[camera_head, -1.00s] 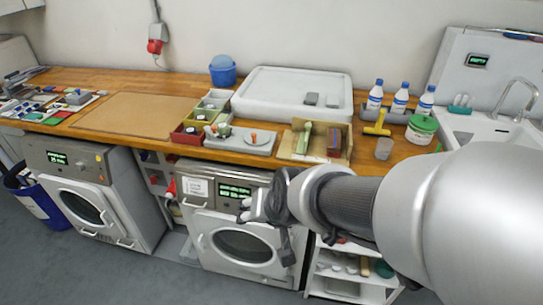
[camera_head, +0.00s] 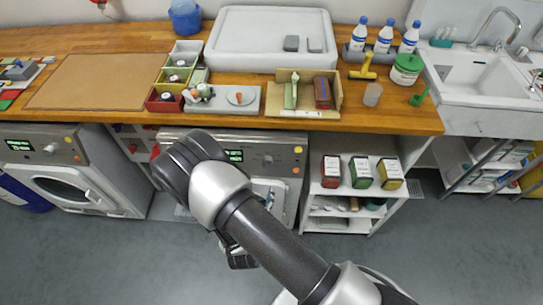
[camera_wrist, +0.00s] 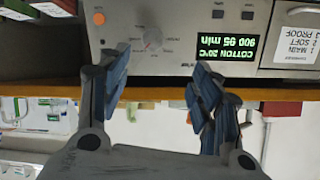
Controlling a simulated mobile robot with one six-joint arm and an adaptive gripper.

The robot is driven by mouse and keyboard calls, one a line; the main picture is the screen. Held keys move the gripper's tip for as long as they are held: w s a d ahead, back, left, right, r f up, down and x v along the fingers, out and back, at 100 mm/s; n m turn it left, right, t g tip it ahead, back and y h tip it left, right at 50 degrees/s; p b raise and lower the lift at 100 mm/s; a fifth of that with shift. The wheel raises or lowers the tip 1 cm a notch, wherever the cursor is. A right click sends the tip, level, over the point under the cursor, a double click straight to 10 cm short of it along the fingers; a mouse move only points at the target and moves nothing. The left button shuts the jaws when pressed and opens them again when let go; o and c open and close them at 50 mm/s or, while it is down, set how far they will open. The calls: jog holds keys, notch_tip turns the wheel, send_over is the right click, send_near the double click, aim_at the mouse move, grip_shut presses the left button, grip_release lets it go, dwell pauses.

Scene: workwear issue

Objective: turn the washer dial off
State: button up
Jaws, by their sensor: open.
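The washer (camera_head: 290,147) under the counter has a grey front panel with a lit green display. Its round dial (camera_head: 267,160) sits right of the display. In the wrist view the panel appears upside down; the pale dial (camera_wrist: 152,38) shows with printed marks around it, and the display reads COTTON, 20°C, 900, 95 min. My gripper (camera_wrist: 160,85) is open and empty, its two blue-padded fingers spread below the dial in that view, apart from it. In the head view my arm hides part of the washer's panel and door.
A second washer (camera_head: 70,180) with a lit display stands at the left. An orange button (camera_wrist: 99,18) lies beside the dial. The wooden counter (camera_head: 390,122) overhangs the panel. A white shelf (camera_head: 340,224) with three coloured tins stands to the right.

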jog(key=d, duration=0.1)
jog(key=b, duration=0.4)
send_near(267, 166)
jog(key=shift+t, duration=0.4)
jog(key=x, duration=0.9)
jog(key=shift+s+f, duration=0.1)
jog(key=shift+f, duration=0.15)
jog(key=shift+c, duration=0.2)
jog(key=c, duration=1)
